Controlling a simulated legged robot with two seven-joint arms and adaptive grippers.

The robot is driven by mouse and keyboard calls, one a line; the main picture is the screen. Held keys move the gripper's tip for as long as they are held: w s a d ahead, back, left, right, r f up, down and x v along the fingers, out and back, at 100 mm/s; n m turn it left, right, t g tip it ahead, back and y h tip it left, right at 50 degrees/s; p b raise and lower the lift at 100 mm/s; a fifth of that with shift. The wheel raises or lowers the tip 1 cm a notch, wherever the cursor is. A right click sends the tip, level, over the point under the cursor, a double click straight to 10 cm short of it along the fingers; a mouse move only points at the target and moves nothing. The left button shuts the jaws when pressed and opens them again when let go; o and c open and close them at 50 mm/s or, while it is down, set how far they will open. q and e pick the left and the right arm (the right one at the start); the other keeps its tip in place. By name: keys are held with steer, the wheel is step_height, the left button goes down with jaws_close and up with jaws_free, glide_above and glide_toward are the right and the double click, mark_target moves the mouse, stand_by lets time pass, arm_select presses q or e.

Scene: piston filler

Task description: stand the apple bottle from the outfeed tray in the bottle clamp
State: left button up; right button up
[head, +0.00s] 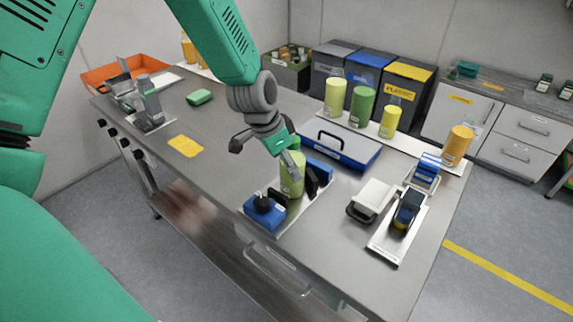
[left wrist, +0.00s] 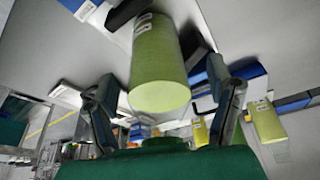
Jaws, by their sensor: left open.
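A light yellow-green bottle (head: 291,177), which looks like the apple bottle, stands upright in the bottle clamp (head: 263,212), between its dark jaws. The clamp is blue and sits on a pale plate. My left gripper (head: 287,153) is at the top of this bottle, coming in from above and behind. In the left wrist view the bottle (left wrist: 160,62) lies ahead between the two spread fingers, with visible gaps at both sides. The gripper is open. The bottle's lower part is partly hidden by the clamp. My right gripper is not in view.
Several other bottles, light green (head: 335,97), green (head: 362,106), yellow (head: 390,122) and orange (head: 458,145), stand on a white strip tray (head: 425,153) at the back. A blue case (head: 335,145) lies behind the clamp. A white-grey device (head: 372,198) is to its right.

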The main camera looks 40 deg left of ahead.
arm_select(q)
steer(key=v, duration=1.1)
steer(key=shift+s, duration=0.1)
